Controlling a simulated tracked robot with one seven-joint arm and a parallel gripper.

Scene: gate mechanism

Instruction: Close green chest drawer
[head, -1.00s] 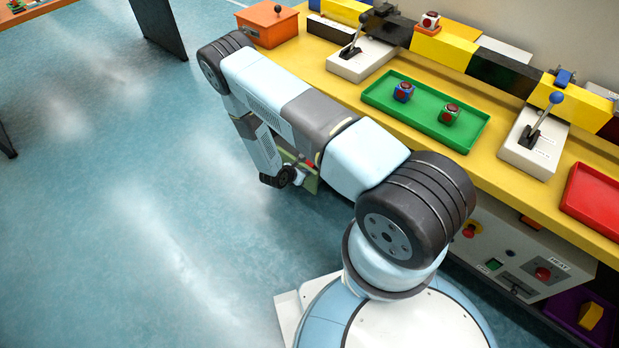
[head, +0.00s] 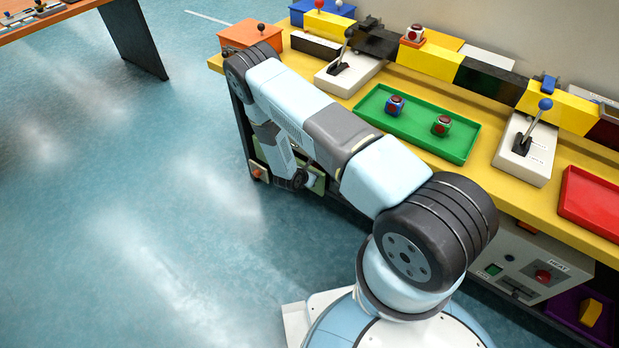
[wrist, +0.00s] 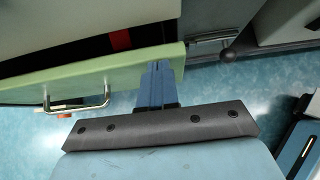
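The green drawer front (wrist: 100,72) runs across the left and middle of the wrist view, with a metal handle (wrist: 76,106) on its face. A dark gap with a red patch shows behind its top edge. My gripper (wrist: 158,72) points at the drawer front to the right of the handle. Its blue fingers look together and appear to touch or nearly touch the green edge. In the head view, a bit of the green front (head: 318,182) shows low under the bench's left end, beside my gripper (head: 298,180). My arm hides most of the chest.
The yellow bench (head: 470,180) carries a green tray (head: 465,152) with two cubes, white lever boxes (head: 525,150) and a red tray (head: 592,200). A grey control panel (head: 535,262) sits beneath. Open blue floor (head: 130,230) lies to the left.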

